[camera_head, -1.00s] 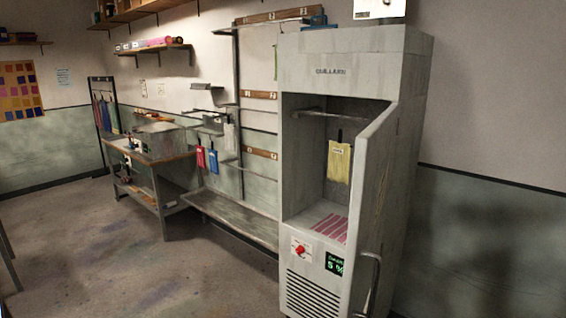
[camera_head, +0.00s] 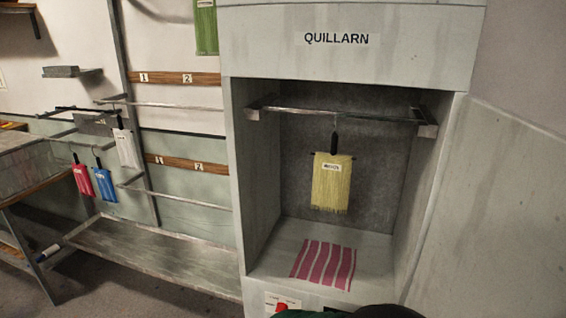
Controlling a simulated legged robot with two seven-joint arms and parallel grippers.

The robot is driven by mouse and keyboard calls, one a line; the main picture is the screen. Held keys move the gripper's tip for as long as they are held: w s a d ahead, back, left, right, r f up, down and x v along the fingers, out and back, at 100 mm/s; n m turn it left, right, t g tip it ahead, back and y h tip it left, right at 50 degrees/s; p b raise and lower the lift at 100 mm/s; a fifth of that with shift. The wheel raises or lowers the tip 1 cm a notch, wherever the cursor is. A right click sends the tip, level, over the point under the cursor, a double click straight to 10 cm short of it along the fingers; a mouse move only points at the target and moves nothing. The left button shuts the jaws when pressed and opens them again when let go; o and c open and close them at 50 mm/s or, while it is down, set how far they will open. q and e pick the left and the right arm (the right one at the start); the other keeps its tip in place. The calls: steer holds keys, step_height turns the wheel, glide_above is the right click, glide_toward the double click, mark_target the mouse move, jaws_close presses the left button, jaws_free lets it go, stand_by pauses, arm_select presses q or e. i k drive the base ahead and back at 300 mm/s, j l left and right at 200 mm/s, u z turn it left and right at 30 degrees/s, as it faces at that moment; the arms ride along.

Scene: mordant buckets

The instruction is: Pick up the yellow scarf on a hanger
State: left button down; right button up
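The yellow scarf (camera_head: 331,184) hangs from a dark hanger (camera_head: 334,143) on the metal rail (camera_head: 345,115) inside the open grey cabinet marked QUILLARN. It has a fringed lower edge and a small white label near its top. It hangs upright, clear of the cabinet floor. Neither of my grippers can be made out in the view. A dark rounded shape shows at the bottom edge, and I cannot tell what it is.
A pink striped cloth (camera_head: 324,264) lies on the cabinet floor. The cabinet door (camera_head: 490,210) stands open at the right.

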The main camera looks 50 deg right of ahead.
mark_target(331, 171)
steer(key=i+z, duration=0.3)
steer(key=z, duration=0.15)
steer(key=i+j+z, duration=0.2)
steer(key=z, duration=0.25)
steer(key=i+j+z, duration=0.25)
steer(key=i+z, duration=0.2)
steer(key=i+j+z, duration=0.15)
steer(key=j+z, duration=0.2)
steer(key=z, duration=0.15)
